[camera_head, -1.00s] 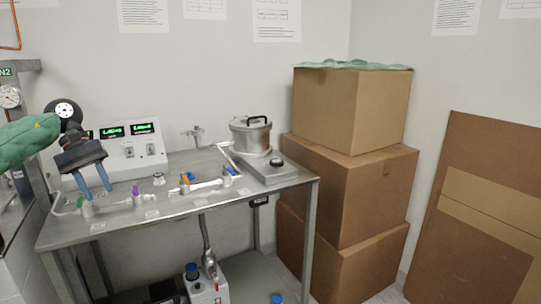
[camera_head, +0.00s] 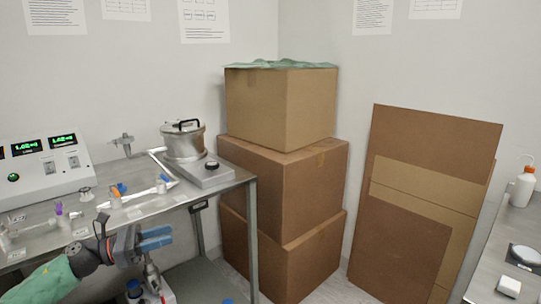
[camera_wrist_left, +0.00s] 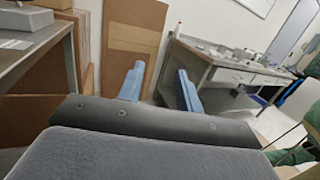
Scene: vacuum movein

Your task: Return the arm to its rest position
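My left gripper (camera_head: 156,239) has blue fingers and a dark body. It shows at the lower left of the head view, in front of the metal table's front edge, with the green-sleeved arm (camera_head: 44,282) behind it. In the left wrist view its two fingers (camera_wrist_left: 160,88) are spread apart with nothing between them. The gripper is open and empty, pointing toward open floor and a distant bench. My right gripper is not in view.
The metal table (camera_head: 228,184) carries a lidded pot (camera_head: 183,142), valves and a display box (camera_head: 42,160). Stacked cardboard boxes (camera_head: 282,180) and leaning cardboard sheets (camera_head: 420,190) stand beyond. A counter (camera_head: 505,255) with an orange-capped bottle (camera_head: 522,188) is at right.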

